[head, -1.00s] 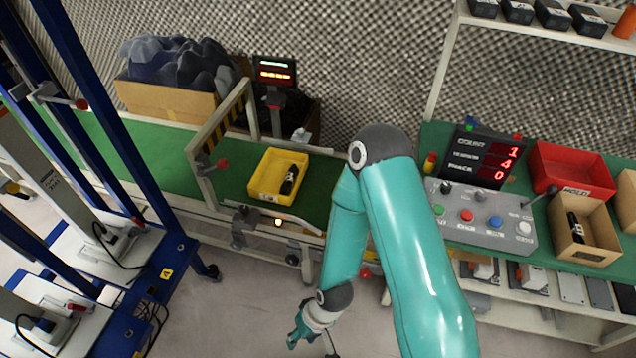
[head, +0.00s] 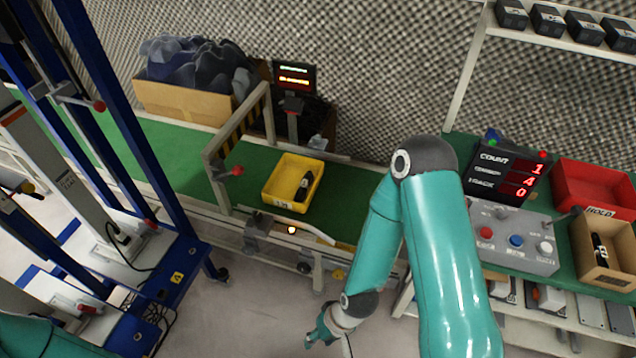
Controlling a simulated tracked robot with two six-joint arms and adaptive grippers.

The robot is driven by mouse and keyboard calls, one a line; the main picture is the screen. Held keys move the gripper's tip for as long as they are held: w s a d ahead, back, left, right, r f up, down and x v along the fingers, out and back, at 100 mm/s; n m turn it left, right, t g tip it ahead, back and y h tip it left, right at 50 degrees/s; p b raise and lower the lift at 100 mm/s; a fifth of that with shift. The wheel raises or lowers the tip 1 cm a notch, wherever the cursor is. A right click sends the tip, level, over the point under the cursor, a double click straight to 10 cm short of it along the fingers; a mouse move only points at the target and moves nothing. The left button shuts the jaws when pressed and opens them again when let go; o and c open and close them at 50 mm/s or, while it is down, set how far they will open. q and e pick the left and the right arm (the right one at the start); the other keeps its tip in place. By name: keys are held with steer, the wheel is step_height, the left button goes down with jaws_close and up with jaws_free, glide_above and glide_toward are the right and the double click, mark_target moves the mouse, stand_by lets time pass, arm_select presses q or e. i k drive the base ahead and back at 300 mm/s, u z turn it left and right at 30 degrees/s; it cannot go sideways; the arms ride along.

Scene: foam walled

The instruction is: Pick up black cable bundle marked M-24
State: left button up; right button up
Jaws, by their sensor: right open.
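A black bundle (head: 304,186) with a small pale label lies in a yellow bin (head: 273,187) on the green bench top. A second black bundle (head: 599,250) with a pale label stands or leans in an open cardboard box (head: 588,275) at the right. Both labels are too small to read, so I cannot tell which one is M-24. My right gripper (head: 318,336) is open and hangs low in front of the bench, below the yellow bin and apart from it. My left gripper is out of view; only a teal piece of my arm shows at the lower left corner.
A gate frame (head: 217,165) stands left of the yellow bin. A button panel (head: 510,236), a count display (head: 505,170) and a red bin (head: 590,187) stand at the right. Blue racks (head: 150,170) fill the left. The green bench (head: 240,195) around the bin is partly free.

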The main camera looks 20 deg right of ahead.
mark_target(303, 185)
steer(key=z, duration=0.3)
steer(key=i, duration=0.95)
steer(key=u, duration=0.5)
